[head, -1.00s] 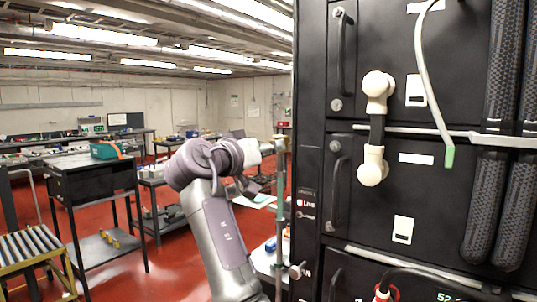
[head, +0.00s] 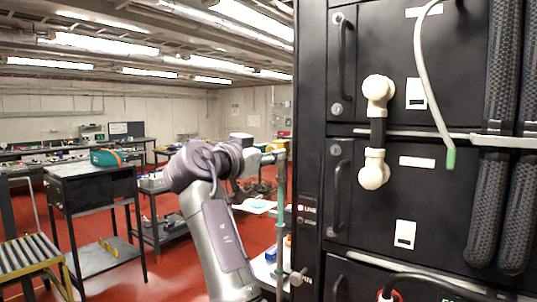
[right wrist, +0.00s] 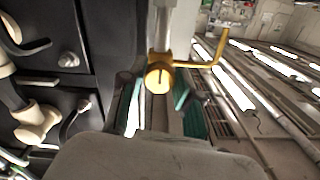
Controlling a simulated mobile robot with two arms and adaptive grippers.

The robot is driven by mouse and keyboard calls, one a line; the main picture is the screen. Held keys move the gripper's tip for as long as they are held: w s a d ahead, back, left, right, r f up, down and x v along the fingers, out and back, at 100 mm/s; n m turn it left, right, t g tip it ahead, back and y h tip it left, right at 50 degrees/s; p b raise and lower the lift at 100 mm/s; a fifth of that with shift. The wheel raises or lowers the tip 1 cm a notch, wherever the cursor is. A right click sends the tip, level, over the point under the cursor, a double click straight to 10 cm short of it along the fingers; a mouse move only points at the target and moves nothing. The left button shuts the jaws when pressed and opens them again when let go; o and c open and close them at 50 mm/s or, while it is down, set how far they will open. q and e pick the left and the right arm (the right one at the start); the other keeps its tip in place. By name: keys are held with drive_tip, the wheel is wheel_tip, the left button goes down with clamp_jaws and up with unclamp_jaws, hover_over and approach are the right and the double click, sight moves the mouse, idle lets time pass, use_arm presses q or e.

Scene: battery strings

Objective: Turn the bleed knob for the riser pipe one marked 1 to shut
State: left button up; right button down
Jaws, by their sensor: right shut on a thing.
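A thin upright riser pipe (head: 281,195), partly green, stands at the left edge of the black cabinet in the head view. My right gripper (head: 270,156) is at its upper part. In the right wrist view a round brass bleed knob (right wrist: 158,77) with a slotted face sits on the pipe (right wrist: 162,25). A bent yellow handle (right wrist: 205,60) sticks out to its right. My right gripper (right wrist: 160,100) has its green-padded fingers on either side and is shut on the knob; the exact contact is partly hidden. I cannot read a mark 1. My left gripper is out of view.
The black battery cabinet (head: 350,215) with handles, pale elbow fittings and cables fills the right side. A second small knob (head: 297,277) shows lower beside the cabinet. A black trolley (head: 92,185) and roller table (head: 28,248) stand left on the red floor.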

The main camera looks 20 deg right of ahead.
drive_tip(key=c, duration=0.8)
unclamp_jaws()
wheel_tip(320, 180, up, 10)
drive_tip(key=shift+f, duration=0.15)
